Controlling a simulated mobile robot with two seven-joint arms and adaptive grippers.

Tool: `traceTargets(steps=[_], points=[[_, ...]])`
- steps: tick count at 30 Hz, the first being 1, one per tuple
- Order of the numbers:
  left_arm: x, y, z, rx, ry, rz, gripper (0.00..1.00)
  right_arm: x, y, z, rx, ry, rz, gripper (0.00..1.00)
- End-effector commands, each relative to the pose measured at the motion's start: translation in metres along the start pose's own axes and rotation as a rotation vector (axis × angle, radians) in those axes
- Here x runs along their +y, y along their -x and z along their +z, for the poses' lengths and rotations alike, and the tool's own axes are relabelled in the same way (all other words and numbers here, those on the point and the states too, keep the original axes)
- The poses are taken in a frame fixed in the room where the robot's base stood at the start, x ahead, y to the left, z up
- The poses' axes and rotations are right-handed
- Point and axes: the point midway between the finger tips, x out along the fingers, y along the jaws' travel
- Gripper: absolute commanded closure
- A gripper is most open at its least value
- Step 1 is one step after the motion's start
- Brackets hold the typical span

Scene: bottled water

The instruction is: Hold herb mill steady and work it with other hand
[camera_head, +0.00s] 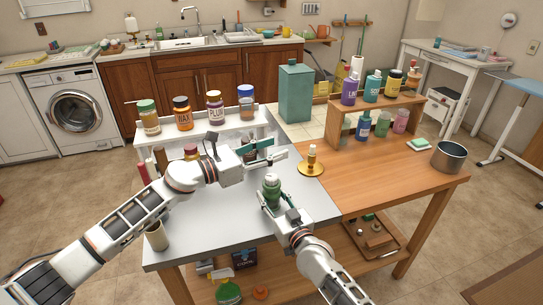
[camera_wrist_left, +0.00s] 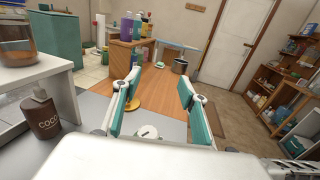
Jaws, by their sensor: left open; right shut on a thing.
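The herb mill (camera_head: 271,192) is a green, upright, rounded thing on the grey part of the table. My right gripper (camera_head: 272,205) is shut around it from the front, and its fingers hide part of the mill's lower body. My left gripper (camera_head: 267,151) is open and empty, above and behind the mill in the head view, apart from it. In the left wrist view its two teal-padded fingers (camera_wrist_left: 158,100) stand wide apart with nothing between them.
A brass candle holder (camera_head: 311,168) stands right of my left gripper. A teal canister (camera_head: 295,93) and a wooden shelf with bottles (camera_head: 376,103) stand behind. A white rack (camera_head: 228,127) with jars is at back left. A metal pot (camera_head: 448,156) is far right; the wooden top before it is clear.

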Motion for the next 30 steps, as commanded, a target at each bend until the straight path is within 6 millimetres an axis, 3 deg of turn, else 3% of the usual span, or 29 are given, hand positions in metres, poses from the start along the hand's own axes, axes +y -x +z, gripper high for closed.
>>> traceTargets(steps=[11, 24, 30], points=[[-0.022, 0.015, -0.03, -0.061, -0.021, 0.204, 0.57, 0.0, 0.0, 0.001, -0.001, 0.0, 0.0, 0.8], [-0.06, 0.074, -0.084, -0.032, 0.0, 0.53, 0.57, 0.0, 0.0, 0.001, -0.001, 0.0, 0.0, 0.8], [-0.069, 0.094, -0.097, -0.002, 0.002, 0.605, 0.57, 0.0, 0.0, 0.001, -0.001, 0.0, 0.0, 0.8]])
